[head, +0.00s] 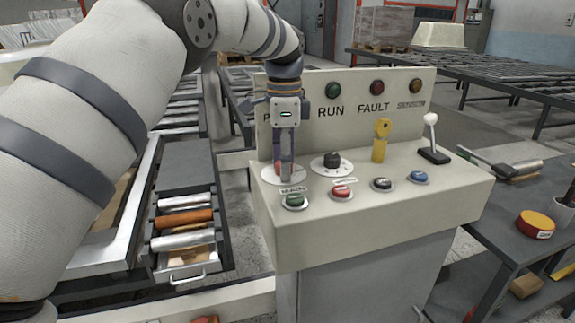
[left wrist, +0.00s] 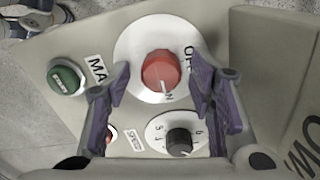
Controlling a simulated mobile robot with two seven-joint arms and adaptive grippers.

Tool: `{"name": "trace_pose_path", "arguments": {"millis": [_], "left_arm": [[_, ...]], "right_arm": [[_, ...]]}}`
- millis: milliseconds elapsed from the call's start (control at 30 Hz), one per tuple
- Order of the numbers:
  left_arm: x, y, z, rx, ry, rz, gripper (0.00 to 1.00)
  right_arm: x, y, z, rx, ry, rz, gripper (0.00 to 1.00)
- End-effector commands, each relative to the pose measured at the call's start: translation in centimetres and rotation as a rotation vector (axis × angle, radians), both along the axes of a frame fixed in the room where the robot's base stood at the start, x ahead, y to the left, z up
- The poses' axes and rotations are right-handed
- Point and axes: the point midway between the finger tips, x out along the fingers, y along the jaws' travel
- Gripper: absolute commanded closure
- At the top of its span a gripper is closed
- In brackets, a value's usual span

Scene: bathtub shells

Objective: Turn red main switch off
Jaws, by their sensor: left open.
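The red main switch (left wrist: 160,70) is a round red knob on a white disc dial (left wrist: 128,50) at the left of the control panel. Its white pointer line faces the ON mark, and the OFF lettering is further round the disc. My right gripper is not in view.
A black speed knob (head: 332,160) stands close to the right of the switch. Green (head: 294,201), red (head: 342,192), black (head: 381,184) and blue (head: 418,177) buttons line the front. A yellow key-like handle (head: 380,140) and a white-knobbed lever (head: 432,135) stand further right.

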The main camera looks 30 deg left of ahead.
Motion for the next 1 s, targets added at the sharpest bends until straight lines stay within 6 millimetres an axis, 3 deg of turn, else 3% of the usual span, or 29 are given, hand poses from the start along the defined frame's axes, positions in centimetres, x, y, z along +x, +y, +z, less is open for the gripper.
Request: {"name": "trace_pose_path", "arguments": {"millis": [167, 400, 767, 1000], "left_arm": [[-0.03, 0.03, 0.38, 0.000, -0.005, 0.001, 0.51], [-0.04, 0.02, 0.36, 0.000, -0.005, 0.001, 0.99], [-0.05, 0.01, 0.34, 0.000, -0.004, 0.047, 0.99], [-0.04, 0.03, 0.38, 0.001, -0.004, 0.204, 0.99]], "right_arm": [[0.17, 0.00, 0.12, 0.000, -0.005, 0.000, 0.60], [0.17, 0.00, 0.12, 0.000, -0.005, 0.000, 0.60], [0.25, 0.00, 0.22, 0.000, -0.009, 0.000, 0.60], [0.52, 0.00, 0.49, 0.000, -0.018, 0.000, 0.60]]}}
